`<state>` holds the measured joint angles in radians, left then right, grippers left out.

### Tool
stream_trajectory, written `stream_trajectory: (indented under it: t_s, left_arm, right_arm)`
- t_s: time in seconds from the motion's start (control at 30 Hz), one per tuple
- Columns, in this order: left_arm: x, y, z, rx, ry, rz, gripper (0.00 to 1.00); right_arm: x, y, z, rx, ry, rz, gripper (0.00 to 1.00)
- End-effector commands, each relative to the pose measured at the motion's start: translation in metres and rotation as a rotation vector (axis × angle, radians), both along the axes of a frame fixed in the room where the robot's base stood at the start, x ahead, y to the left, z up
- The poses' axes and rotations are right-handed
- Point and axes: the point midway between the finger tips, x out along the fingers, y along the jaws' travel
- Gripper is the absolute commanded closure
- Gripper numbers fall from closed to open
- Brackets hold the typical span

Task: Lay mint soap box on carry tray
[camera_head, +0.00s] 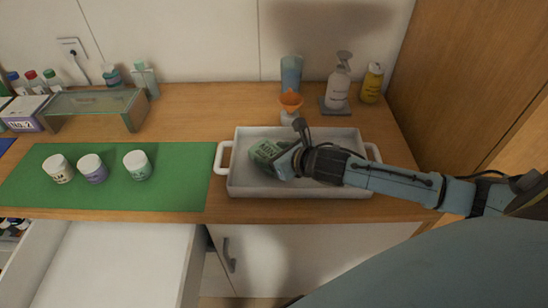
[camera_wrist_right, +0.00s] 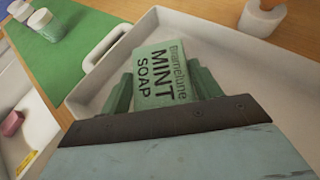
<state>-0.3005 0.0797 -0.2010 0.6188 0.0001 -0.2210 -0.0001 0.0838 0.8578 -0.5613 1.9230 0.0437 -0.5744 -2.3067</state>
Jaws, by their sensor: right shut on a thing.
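The mint soap box (camera_head: 265,151) is a green box inside the white carry tray (camera_head: 300,189), in the tray's left half. In the right wrist view the box (camera_wrist_right: 165,80) shows its "MINT SOAP" label between the two green fingers, with the tray (camera_wrist_right: 215,34) around it. My right gripper (camera_head: 277,153) is shut on the box and reaches in from the right over the tray. Whether the box touches the tray floor I cannot tell. My left gripper is not in view.
A green mat (camera_head: 110,185) with several small jars lies left of the tray. Behind the tray stand an orange-topped bottle (camera_head: 290,103), a blue cup (camera_head: 291,73), a pump bottle (camera_head: 337,88) and a yellow bottle (camera_head: 372,83). An open drawer (camera_head: 115,255) is at front left.

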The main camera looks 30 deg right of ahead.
Motion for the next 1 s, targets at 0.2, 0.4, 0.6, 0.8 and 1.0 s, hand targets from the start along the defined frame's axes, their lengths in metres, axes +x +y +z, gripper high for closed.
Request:
stream_trajectory:
  t_s: [0.2, 0.4, 0.6, 0.8, 1.0]
  left_arm:
    - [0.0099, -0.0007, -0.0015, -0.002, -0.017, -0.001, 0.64]
    - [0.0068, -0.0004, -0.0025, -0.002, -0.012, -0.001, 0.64]
    - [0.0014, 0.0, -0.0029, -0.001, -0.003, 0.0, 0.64]
    - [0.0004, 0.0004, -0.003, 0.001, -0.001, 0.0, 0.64]
    - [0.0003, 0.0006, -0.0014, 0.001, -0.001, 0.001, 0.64]
  right_arm:
    - [0.0002, -0.0001, -0.0123, 0.0, -0.002, 0.0, 0.62]
    - [0.0, 0.0, -0.0145, -0.001, -0.001, 0.0, 0.62]
    - [-0.0002, -0.0001, -0.0154, -0.001, 0.001, -0.001, 0.16]
    - [-0.0002, -0.0001, -0.0153, 0.0, 0.0, -0.001, 0.15]
    - [-0.0038, -0.0011, -0.0104, -0.002, 0.001, 0.001, 0.15]
